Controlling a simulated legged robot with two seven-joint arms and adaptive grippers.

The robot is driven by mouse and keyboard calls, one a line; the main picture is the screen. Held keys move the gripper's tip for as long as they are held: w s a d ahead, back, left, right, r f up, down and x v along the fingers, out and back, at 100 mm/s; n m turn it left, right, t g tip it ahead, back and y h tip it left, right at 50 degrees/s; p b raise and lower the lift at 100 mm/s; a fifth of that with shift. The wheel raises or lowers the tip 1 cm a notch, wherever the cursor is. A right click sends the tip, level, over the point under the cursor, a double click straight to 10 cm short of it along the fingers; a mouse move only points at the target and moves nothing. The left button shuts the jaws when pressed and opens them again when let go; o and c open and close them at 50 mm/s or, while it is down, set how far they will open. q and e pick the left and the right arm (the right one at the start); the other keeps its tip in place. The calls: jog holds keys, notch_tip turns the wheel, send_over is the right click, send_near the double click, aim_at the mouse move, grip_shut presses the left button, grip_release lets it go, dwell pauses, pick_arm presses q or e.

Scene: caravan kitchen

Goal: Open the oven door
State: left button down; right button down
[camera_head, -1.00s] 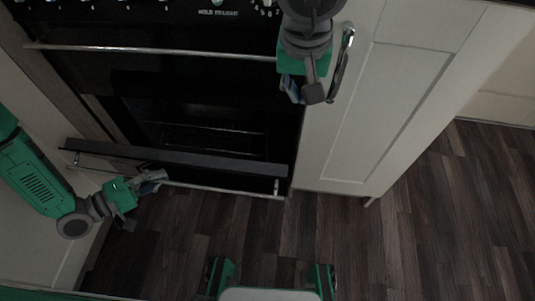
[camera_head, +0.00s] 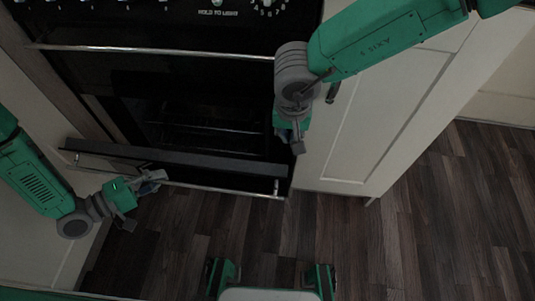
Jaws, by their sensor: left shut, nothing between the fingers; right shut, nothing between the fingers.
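The oven door (camera_head: 195,158) is partly open, tilted out and down from the black oven (camera_head: 140,80). Its dark interior with wire racks (camera_head: 205,127) shows behind the door's top edge. A silver handle bar (camera_head: 225,189) runs along the door's front. My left gripper (camera_head: 155,180) is shut and empty at the left part of this handle; whether it touches the bar I cannot tell. My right gripper (camera_head: 298,146) is shut and empty, pointing down near the right side of the oven opening, above the door's right end.
An upper handle bar (camera_head: 150,50) crosses the oven below the control knobs (camera_head: 265,8). A white cupboard (camera_head: 375,125) stands right of the oven, its handle mostly hidden by my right arm. A pale panel is at the left. The dark wood floor (camera_head: 420,220) is clear.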

jog(key=s+f, duration=0.1)
jog(key=f, duration=0.1)
jog(key=s+f, duration=0.1)
jog(key=shift+s+a+f, duration=0.1)
jog(key=shift+s+f, duration=0.05)
jog(key=shift+f, duration=0.25)
pick_arm(q)
jog(key=shift+d+r, duration=0.1)
jog(key=shift+r, duration=0.3)
pick_arm(e)
jog(key=shift+s+f, duration=0.2)
jog(key=shift+s, duration=0.25)
